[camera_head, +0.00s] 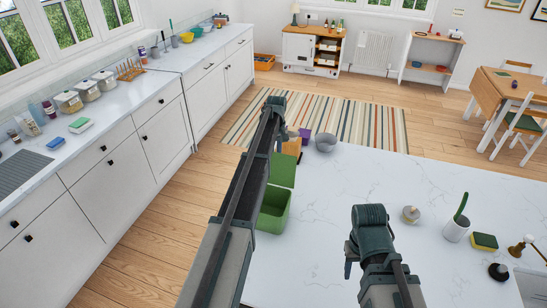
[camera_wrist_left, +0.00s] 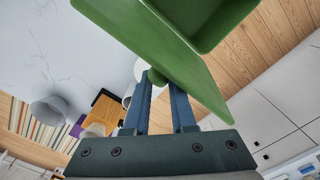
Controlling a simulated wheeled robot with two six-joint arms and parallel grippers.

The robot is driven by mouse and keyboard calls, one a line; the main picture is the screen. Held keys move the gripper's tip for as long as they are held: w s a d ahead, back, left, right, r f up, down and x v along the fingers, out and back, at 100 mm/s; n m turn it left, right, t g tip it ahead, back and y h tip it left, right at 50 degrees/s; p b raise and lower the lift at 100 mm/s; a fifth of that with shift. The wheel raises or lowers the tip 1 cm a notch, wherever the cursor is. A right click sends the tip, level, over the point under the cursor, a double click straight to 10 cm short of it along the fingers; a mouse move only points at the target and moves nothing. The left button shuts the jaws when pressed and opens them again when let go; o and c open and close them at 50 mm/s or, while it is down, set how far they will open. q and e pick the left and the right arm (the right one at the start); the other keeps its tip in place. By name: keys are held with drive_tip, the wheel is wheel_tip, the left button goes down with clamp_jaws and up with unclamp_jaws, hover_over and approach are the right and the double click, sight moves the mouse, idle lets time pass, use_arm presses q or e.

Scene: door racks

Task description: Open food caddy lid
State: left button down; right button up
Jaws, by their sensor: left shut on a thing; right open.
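The green food caddy (camera_head: 272,218) stands at the left edge of the white marble worktop. Its green lid (camera_head: 284,170) is raised at the caddy's far side, leaving the mouth uncovered. In the left wrist view the lid (camera_wrist_left: 165,55) slants across in front of the open caddy (camera_wrist_left: 225,25). My left gripper (camera_wrist_left: 160,85) is shut on the lid's small rounded green tab. In the head view my left arm hides part of the caddy and its lid. My right gripper (camera_head: 350,265) is open, over the worktop to the right of the caddy, and partly hidden by its own arm.
Beyond the caddy are an orange-brown block (camera_head: 292,147), a purple item (camera_head: 305,135) and a grey bowl (camera_head: 325,143). A white pot with a green-handled brush (camera_head: 456,228) and a sponge (camera_head: 484,242) stand right. The worktop's middle is mostly clear.

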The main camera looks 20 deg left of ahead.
use_arm(q)
drive_tip(key=shift+w+d+f, duration=0.1)
drive_tip(key=shift+w+d, duration=0.35)
drive_tip(key=shift+w, duration=0.25)
use_arm(e)
drive_tip(key=shift+f, duration=0.1)
use_arm(q)
drive_tip(key=c, duration=1.1)
unclamp_jaws()
drive_tip(key=o, duration=0.5)
drive_tip(key=shift+w+d, duration=0.2)
drive_tip(key=shift+d, duration=0.1)
drive_tip(key=shift+a+f, duration=0.25)
drive_tip(key=shift+a, duration=0.05)
use_arm(e)
drive_tip(key=shift+w+f, duration=0.1)
drive_tip(key=shift+w, duration=0.3)
use_arm(q)
drive_tip(key=shift+a+r, duration=0.1)
